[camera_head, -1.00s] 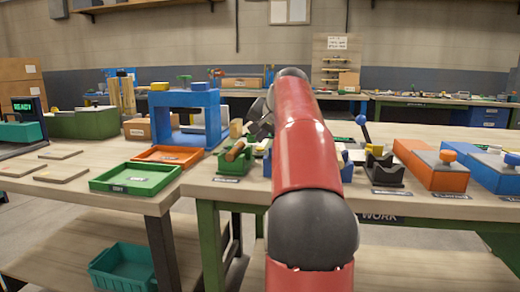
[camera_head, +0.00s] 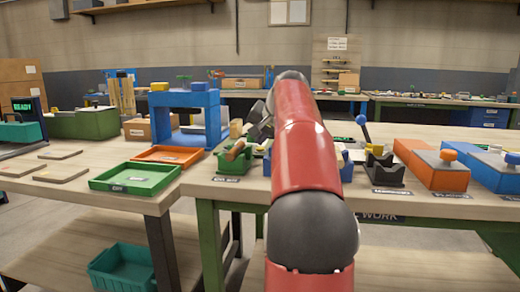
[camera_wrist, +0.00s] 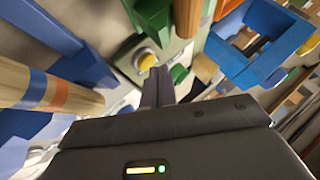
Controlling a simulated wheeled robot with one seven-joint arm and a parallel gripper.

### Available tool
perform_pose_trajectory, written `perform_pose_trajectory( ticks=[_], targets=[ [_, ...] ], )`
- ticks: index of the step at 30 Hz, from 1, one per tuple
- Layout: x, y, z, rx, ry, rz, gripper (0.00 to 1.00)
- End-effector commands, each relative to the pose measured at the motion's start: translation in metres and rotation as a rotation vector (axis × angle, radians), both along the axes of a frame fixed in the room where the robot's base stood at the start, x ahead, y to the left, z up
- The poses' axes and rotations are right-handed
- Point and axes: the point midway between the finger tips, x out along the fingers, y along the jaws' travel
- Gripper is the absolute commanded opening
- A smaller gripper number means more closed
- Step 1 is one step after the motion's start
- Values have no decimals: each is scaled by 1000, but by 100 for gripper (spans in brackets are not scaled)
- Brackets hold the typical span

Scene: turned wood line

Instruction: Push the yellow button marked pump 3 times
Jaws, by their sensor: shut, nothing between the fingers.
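In the head view my red arm hides the button and most of my gripper.
The wrist view shows a striped wooden rod (camera_wrist: 45,90) at left, a green part (camera_wrist: 152,15) above, and a blue frame (camera_wrist: 235,62) at right. In the head view, an orange box (camera_head: 440,172) stands right of my arm and a green tray (camera_head: 136,178) left.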

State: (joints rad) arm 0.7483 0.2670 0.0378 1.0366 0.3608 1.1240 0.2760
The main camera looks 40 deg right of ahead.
Motion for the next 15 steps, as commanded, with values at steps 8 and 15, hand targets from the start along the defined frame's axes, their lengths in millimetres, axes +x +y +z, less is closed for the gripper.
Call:
perform_pose_trajectory(
  ticks=[8, 15],
  targets=[
    [0, 0, -3, 0, 0, 0, 0],
    [0, 0, -7, 1, 1, 1, 0]
  ],
)
